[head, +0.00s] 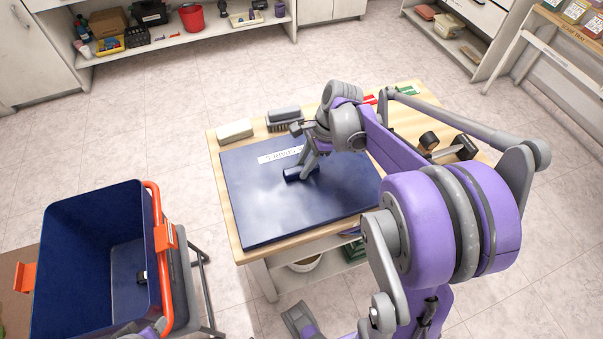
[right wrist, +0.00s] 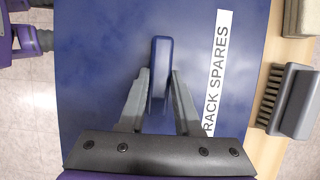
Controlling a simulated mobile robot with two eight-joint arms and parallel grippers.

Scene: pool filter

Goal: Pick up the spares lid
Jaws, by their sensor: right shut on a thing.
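The spares lid (head: 270,215) is a large flat dark blue panel lying on the wooden table. It has a white label and a raised blue bar handle (right wrist: 160,75). In the right wrist view the label reads "RACK SPARES". My right gripper (head: 303,172) reaches down onto the lid from the right and is shut on the handle, with one finger on each side of it in the right wrist view (right wrist: 160,95). I see no clear gap under the lid. Grey and purple parts of mine show at the bottom edge of the head view; the left gripper's jaws are not clear there.
A white block (head: 235,131) and a grey brush (head: 284,119) lie along the table's far edge. A dark dumbbell-like tool (head: 447,147) lies at the right end. A deep blue bin (head: 60,265) with an orange handle stands left of the table. Tiled floor behind is clear.

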